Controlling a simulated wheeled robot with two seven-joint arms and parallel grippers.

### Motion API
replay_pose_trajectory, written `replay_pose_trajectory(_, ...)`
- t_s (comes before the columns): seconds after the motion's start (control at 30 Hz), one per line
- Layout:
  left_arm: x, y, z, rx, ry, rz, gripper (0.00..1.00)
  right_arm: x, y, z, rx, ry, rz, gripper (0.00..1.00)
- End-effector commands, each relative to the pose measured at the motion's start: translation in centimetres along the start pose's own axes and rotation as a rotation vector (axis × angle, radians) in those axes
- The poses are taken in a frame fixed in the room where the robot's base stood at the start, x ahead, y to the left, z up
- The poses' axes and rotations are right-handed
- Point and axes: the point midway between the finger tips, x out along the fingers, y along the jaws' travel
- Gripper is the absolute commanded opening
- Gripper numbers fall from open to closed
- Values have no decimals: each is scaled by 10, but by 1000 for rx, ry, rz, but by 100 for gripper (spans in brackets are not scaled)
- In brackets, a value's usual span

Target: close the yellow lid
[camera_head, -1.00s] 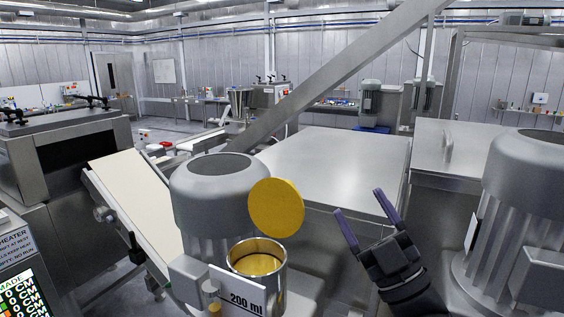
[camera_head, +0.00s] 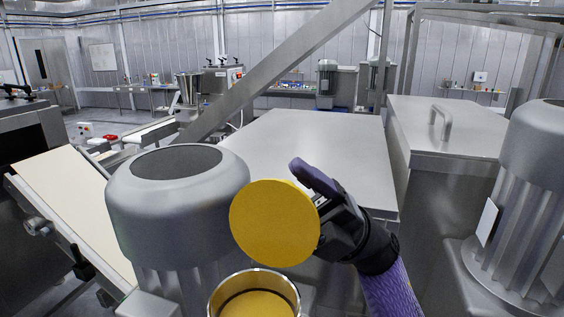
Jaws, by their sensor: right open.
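The yellow lid (camera_head: 274,223) is a round disc standing open, nearly upright, above the back of a metal cup (camera_head: 254,294). The cup has a shiny rim and a yellow inside, and its lower part is cut off by the bottom of the view. My right gripper (camera_head: 312,196) is open, just right of the lid and partly behind it. One purple finger shows above the lid's right edge; the other is hidden by the lid. I cannot tell whether the gripper touches the lid. My left gripper is not in view.
A large grey motor housing (camera_head: 178,205) stands close on the left of the cup. Another ribbed motor (camera_head: 515,200) stands at the right. A flat steel cabinet top (camera_head: 310,145) lies behind the gripper. A pale sloping belt (camera_head: 72,205) is at the far left.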

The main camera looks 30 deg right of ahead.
Motion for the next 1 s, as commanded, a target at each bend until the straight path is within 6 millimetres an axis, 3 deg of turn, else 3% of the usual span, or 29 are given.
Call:
replay_pose_trajectory(0.27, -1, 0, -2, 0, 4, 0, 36, 2, -1, 0, 0, -1, 0, 75)
replay_pose_trajectory(0.6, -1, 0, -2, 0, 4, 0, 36, 2, -1, 0, 0, -1, 0, 3)
replay_pose_trajectory(0.63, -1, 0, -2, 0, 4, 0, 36, 2, -1, 0, 0, -1, 0, 0)
replay_pose_trajectory(1.0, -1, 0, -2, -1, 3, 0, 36, 2, -1, 0, 1, 0, 0, 0)
